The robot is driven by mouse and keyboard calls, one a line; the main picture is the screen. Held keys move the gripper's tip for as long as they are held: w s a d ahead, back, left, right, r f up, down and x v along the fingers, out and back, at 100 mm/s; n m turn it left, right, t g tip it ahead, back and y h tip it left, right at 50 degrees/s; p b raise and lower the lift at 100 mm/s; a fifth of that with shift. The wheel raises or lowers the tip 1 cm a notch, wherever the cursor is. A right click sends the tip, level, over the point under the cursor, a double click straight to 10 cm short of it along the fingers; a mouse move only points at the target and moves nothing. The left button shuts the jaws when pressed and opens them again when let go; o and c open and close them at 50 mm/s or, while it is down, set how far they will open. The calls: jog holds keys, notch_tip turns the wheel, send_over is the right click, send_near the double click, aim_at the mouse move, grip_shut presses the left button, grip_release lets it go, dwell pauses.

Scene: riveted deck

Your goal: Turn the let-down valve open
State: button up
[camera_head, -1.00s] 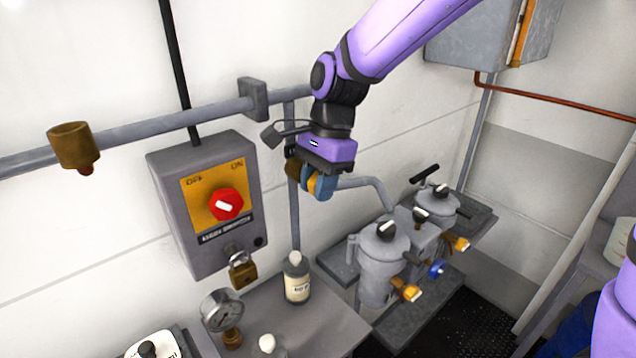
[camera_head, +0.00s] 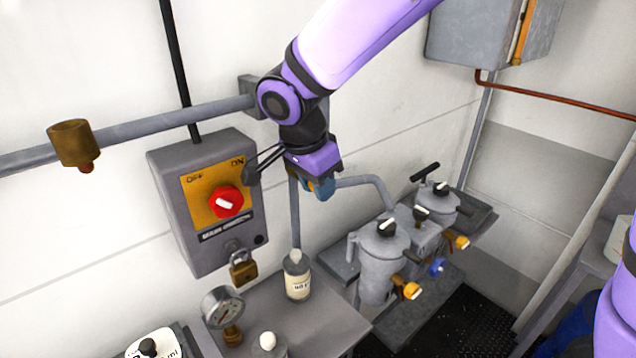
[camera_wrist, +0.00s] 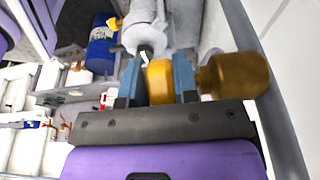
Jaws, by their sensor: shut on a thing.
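My gripper (camera_head: 319,187) is at the grey pipe to the right of the switch box. In the wrist view its blue fingers (camera_wrist: 158,80) are shut on a yellow valve handle (camera_wrist: 160,86), one finger on each side. A brass valve body (camera_wrist: 236,76) shows just right of the fingers. I take this to be the let-down valve; no label is readable. In the head view the handle is hidden behind my gripper and wrist.
A switch box (camera_head: 173,205) with a red knob (camera_head: 226,202) and a padlock (camera_head: 242,268) is close on the left. Below stand a bottle (camera_head: 297,277) and a gauge (camera_head: 223,306). Two grey canisters with yellow taps (camera_head: 410,290) are at the right.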

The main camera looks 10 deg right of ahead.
dwell(0.3)
jog(key=o, duration=0.9)
jog(key=shift+r, duration=0.1)
jog(key=v, duration=1)
jog(key=shift+s+a+r, duration=0.1)
jog(key=shift+a+r, duration=0.05)
jog(key=shift+r, duration=0.15)
